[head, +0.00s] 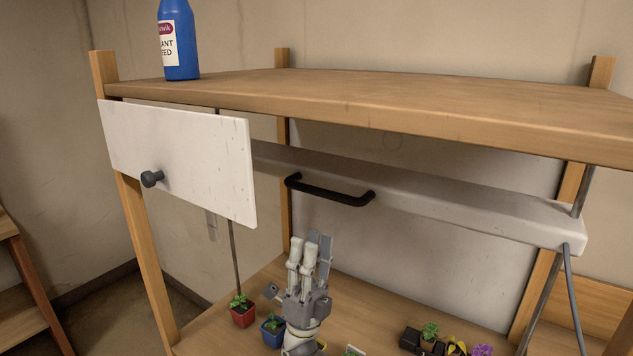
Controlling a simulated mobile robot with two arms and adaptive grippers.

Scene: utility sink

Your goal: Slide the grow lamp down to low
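The grow lamp (470,205) is a long white bar hung between thin upright rods, a little below the wooden top shelf. A black bar handle (330,192) sits on its front. The lamp's left end is hidden behind a white panel with a dark knob. My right gripper (310,248) is below the handle and apart from it, with its fingers pointing up. Its fingers overlap in this view, so their opening cannot be told. Nothing shows held in it. My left gripper is not in view.
The white panel (180,160) with its knob (152,178) hangs at the left under the top shelf (400,100). A blue bottle (178,40) stands on that shelf. Small potted plants, including a red pot (243,316) and a blue pot (272,332), stand on the lower shelf around my gripper.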

